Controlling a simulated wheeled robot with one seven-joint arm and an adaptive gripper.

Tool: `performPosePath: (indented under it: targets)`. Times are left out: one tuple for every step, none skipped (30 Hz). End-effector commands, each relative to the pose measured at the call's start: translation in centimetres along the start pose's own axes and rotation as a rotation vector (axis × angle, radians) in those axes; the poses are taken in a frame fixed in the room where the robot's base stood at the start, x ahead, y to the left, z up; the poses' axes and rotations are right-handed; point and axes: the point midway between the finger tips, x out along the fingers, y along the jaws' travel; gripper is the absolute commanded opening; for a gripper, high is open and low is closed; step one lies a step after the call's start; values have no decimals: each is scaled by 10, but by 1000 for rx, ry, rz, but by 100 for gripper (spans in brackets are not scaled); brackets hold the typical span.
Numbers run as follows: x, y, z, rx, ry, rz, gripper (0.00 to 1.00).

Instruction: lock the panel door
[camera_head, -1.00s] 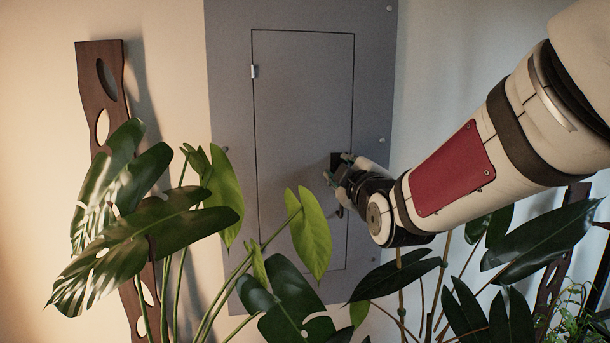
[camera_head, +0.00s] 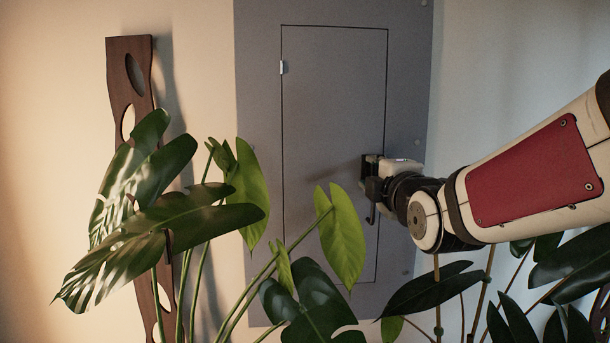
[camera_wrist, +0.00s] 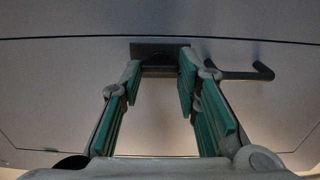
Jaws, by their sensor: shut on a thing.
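The grey panel door (camera_head: 330,120) sits flush in its grey wall panel, with a dark outline around it. My gripper (camera_head: 372,178) is at the door's right edge, over the dark lock plate (camera_head: 370,162). In the wrist view, my green-padded fingers (camera_wrist: 160,72) stand on either side of a small dark lock piece (camera_wrist: 157,60) below the plate (camera_wrist: 160,46) and are shut on it. Its exact shape is hard to make out in shadow. A dark bar handle (camera_wrist: 243,74) is beside the right finger, apart from it. It hangs down below my gripper in the head view (camera_head: 373,214).
Broad-leaved plants (camera_head: 160,245) stand in front of the panel at the left and below. More dark leaves (camera_head: 430,290) lie under my arm. A brown wooden board with holes (camera_head: 130,80) stands by the left wall. The upper door front is clear.

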Motion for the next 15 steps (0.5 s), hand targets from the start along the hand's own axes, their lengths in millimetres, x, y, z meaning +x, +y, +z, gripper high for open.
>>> performPosePath:
  targets:
    - [0,-1,0,-4,1,-3,2]
    - [0,-1,-1,-5,1,-3,2]
    - [0,-1,-1,-5,1,-3,2]
    - [0,-1,-1,-5,1,-3,2]
    - [0,-1,-1,-5,2,-3,2]
    - [0,-1,-1,-5,2,-3,2]
    - [0,-1,-1,-5,2,-3,2]
    - [0,-1,-1,-5,2,-3,2]
    - [0,-1,-1,-5,2,-3,2]
    - [0,-1,-1,-5,2,-3,2]
    - [0,-1,-1,-5,2,-3,32]
    - [0,-1,-1,-5,2,-3,41]
    - [0,-1,-1,-5,2,-3,48]
    - [0,-1,-1,-4,2,-3,50]
    - [0,-1,-1,-4,2,-3,50]
